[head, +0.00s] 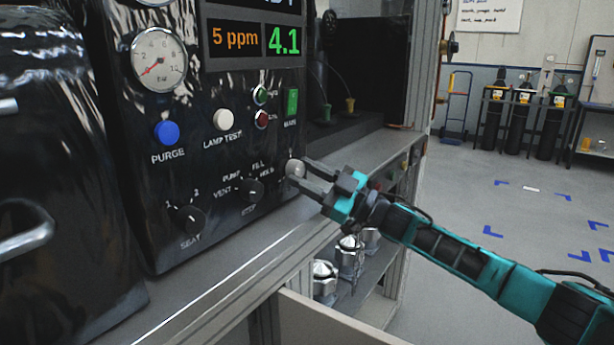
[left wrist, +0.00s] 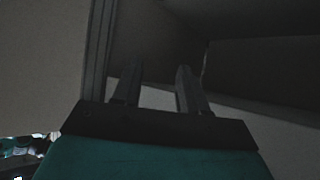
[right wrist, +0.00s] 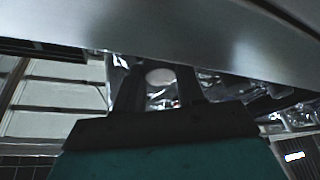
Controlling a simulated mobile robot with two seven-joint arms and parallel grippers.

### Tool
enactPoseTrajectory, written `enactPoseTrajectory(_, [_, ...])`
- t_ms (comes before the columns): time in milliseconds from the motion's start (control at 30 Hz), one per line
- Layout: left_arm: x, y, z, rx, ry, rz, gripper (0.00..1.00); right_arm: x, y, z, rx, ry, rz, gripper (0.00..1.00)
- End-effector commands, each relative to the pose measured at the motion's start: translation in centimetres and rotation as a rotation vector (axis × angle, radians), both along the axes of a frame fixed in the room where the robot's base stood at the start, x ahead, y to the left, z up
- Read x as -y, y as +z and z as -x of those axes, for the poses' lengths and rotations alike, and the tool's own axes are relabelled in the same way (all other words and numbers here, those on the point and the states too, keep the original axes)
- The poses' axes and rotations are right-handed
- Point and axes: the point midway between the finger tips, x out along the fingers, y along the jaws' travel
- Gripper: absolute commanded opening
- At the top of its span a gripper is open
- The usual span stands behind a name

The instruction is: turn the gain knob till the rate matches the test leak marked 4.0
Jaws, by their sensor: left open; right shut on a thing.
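The black glossy panel (head: 225,165) fills the left of the head view. Its display (head: 254,40) reads 5 ppm in orange and 4.1 in green. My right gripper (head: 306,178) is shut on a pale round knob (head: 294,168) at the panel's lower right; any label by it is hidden. The knob's pale end also shows between the fingers in the right wrist view (right wrist: 160,77). My left gripper (left wrist: 158,85) is open and empty in the left wrist view, near plain grey surfaces. It is not seen in the head view.
Beside the held knob are the step selector (head: 249,190), the seat knob (head: 188,219), the blue purge button (head: 166,133), the lamp test button (head: 223,119) and a green switch (head: 291,102). A ledge (head: 215,262) runs below. Metal housings (head: 324,279) stand on a lower shelf.

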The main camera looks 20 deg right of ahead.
Motion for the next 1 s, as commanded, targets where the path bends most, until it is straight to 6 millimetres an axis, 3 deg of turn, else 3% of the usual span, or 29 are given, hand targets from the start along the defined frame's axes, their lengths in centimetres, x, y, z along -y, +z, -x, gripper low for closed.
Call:
enactPoseTrajectory(767, [-0.20, -0.14, 0.21, -0.005, 0.003, -0.004, 0.43, 0.05, 0.00, -0.06, 0.062, 0.000, 0.082, 0.08])
enactPoseTrajectory(800, [-0.20, -0.10, 0.20, -0.005, 0.003, -0.004, 0.43, 0.05, 0.00, -0.06, 0.062, 0.000, 0.082, 0.41])
enactPoseTrajectory(1000, [-0.20, -0.05, 0.19, -0.004, 0.003, -0.003, 0.43, 0.06, 0.02, -0.05, 0.063, 0.000, 0.081, 0.61])
